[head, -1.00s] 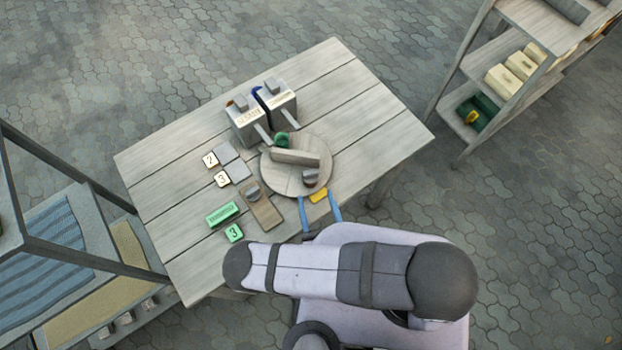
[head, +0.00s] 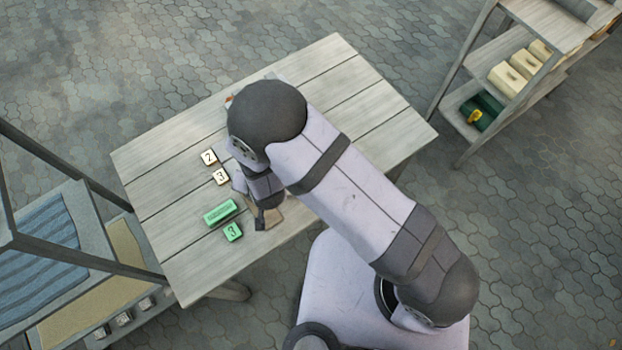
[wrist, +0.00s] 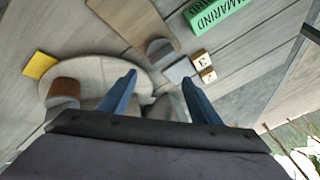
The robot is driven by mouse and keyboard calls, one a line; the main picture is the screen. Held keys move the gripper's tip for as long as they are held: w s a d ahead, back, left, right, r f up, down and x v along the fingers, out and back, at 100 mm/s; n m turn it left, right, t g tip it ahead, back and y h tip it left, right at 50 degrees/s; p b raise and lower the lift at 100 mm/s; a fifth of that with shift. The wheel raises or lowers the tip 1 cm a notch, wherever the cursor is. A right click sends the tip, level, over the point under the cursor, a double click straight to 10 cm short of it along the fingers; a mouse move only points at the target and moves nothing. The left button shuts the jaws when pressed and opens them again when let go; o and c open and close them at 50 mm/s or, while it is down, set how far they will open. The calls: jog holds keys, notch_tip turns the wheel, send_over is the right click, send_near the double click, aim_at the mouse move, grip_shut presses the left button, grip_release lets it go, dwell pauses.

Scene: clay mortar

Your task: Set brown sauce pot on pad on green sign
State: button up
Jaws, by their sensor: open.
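In the wrist view my gripper (wrist: 161,88) is open, its two blue fingers apart with nothing clearly held between them. A brown-sided pot (wrist: 63,90) stands on the round board (wrist: 100,66), left of my left finger and apart from it. A green sign (wrist: 215,12) reading TAMARIND lies at the top of the wrist view; it also shows in the head view (head: 220,212). A grey pad (wrist: 179,70) lies beyond my fingers, beside a numbered tile (wrist: 202,57). In the head view my arm hides the pot and the round board.
A wooden plank (wrist: 132,22) carries a grey rounded piece (wrist: 160,49). A yellow tile (wrist: 40,65) lies beside the round board. The table's right half (head: 375,110) is clear; shelves stand either side.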

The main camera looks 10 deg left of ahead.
jog(key=shift+w+d+n+g+h+b, duration=0.15)
jog(key=shift+w+n+g+h+b, duration=0.25)
jog(key=shift+g, duration=0.3)
jog(key=w+d+r+n+g+h+b, duration=0.1)
jog(key=d+b, duration=0.1)
jog(key=d, duration=0.2)
jog(key=w+d+r+n+h+b, duration=0.1)
jog(key=d+b, duration=0.2)
jog(key=d, duration=0.2)
jog(key=w+d+r+n+g+b, duration=0.1)
jog(key=w+d+b, duration=0.1)
jog(key=d, duration=0.3)
jog(key=shift+d+r+n+g+h+b, duration=0.1)
jog(key=shift+r+n+g+h+b, duration=0.25)
jog(key=shift+b, duration=0.2)
jog(key=shift+w+d+r, duration=0.1)
jog(key=shift+d+r, duration=0.05)
jog(key=shift+d, duration=0.25)
jog(key=shift+w+a+f, duration=0.1)
jog(key=shift+f, duration=0.95)
jog(key=shift+f, duration=0.1)
jog(key=shift+w+a+f+p, duration=0.15)
jog(key=shift+f+p, duration=0.2)
jog(key=shift+f, duration=0.5)
jog(key=shift+w+a+f+p, duration=0.1)
jog(key=shift+f+p, duration=0.2)
jog(key=shift+f, duration=0.5)
jog(key=shift+w+a+f+p, duration=0.15)
jog(key=shift+f+p, duration=0.2)
jog(key=shift+f, duration=0.5)
